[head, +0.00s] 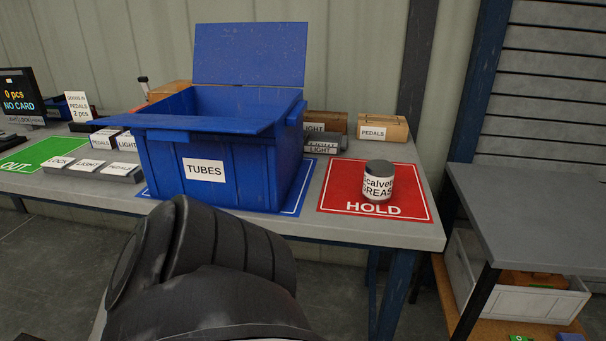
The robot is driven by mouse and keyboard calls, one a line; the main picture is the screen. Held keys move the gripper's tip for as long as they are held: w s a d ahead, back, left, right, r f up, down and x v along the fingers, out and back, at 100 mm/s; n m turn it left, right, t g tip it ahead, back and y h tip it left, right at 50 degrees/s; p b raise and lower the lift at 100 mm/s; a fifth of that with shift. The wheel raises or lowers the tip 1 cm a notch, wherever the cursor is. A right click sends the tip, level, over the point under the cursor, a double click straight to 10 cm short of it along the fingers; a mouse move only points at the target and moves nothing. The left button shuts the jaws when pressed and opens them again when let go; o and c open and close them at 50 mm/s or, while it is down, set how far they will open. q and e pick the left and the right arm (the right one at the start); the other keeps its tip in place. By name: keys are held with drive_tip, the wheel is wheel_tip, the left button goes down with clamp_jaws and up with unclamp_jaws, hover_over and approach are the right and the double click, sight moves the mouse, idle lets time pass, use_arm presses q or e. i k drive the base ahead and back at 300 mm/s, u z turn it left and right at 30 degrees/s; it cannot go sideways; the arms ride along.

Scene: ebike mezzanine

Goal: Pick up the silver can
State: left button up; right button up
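A small can (377,183) stands upright on the red HOLD mat (334,187) at the right end of the grey table. It has a dark grey lid and a white label reading "Scalvera GREASE", with part of the text turned out of sight. Nothing touches it. A dark arm link of mine fills the lower middle of the head view, in front of the table. Neither of my grippers shows in this view.
A blue TUBES crate (163,160) with open lid flaps stands left of the can. Cardboard PEDALS (383,127) and LIGHT boxes sit behind. Several small labelled boxes and a green OUT mat (45,152) lie left. A second grey table (535,220) stands right, past a gap.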

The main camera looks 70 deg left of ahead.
sight(379, 173)
drive_tip(key=u, duration=2.4)
